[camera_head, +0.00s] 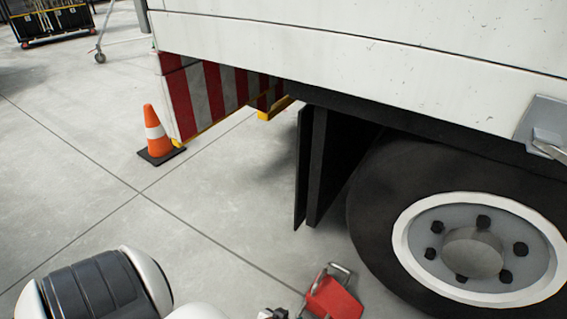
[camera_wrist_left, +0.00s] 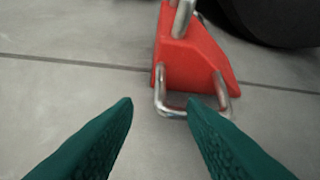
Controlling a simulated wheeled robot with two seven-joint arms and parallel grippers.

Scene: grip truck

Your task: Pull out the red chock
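The red chock (camera_head: 333,299) lies on the floor at the bottom of the head view, just left of the truck's wheel (camera_head: 462,250). In the left wrist view the chock (camera_wrist_left: 197,62) has a metal loop handle (camera_wrist_left: 188,108) low on its near face and another metal bar at its top. My left gripper (camera_wrist_left: 160,104) is open, with its two green fingers apart and nothing between them. The loop handle is just beyond the fingertips, nearer the right finger. Whether that finger touches it, I cannot tell. My right gripper is in neither view.
The truck's white body (camera_head: 350,50) overhangs the wheel, with a black mud flap (camera_head: 318,165) hanging behind it. An orange cone (camera_head: 156,137) stands on the floor at the left. The concrete floor (camera_head: 90,185) left of the truck is open.

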